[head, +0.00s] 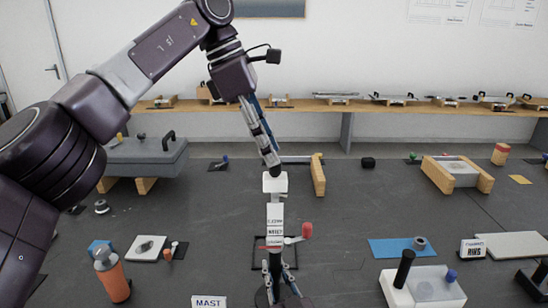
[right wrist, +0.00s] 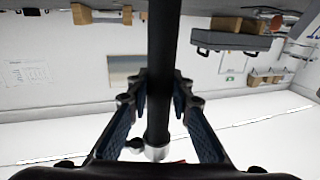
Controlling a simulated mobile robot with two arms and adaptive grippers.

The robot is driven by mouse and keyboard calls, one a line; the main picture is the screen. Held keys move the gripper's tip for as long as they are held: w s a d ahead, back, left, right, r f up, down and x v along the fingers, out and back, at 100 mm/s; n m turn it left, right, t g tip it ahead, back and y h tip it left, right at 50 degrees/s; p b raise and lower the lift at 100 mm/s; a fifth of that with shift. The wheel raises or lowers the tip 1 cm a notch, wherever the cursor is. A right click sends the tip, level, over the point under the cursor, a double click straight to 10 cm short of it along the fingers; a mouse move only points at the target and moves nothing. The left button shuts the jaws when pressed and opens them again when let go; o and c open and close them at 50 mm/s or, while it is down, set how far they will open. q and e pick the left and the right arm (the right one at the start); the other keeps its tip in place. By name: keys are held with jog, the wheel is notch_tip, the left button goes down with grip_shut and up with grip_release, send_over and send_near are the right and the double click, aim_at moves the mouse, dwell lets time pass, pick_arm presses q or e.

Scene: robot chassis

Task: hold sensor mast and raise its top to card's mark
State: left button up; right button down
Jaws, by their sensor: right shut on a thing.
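The sensor mast has a white head (head: 275,184); its black pole (right wrist: 163,65) runs between my right gripper's fingers in the right wrist view. My right gripper (head: 278,272) is low on the mast in the head view, shut on its pole; it also shows in the right wrist view (right wrist: 160,105). A silver collar (right wrist: 155,152) sits on the pole. A white lettered card (head: 275,218) shows below the head, with a red-tipped lever (head: 306,231) beside it. My left gripper (head: 272,165) points down right at the head's top; its finger gap and any contact are unclear.
A MAST label (head: 209,301) lies left of the mast's foot. An orange bottle (head: 112,277) stands further left. A white block with a black post (head: 425,289) and a blue mat (head: 398,249) are at right. Wooden blocks (head: 318,175) stand behind.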

pick_arm(q)
jog(key=shift+v, duration=2.1)
pick_arm(e)
jog(key=c, duration=1.1)
grip_release()
jog(key=shift+v, duration=5)
pick_arm(q)
jog(key=shift+f, duration=0.1)
pick_arm(e)
jog(key=shift+s, duration=0.1)
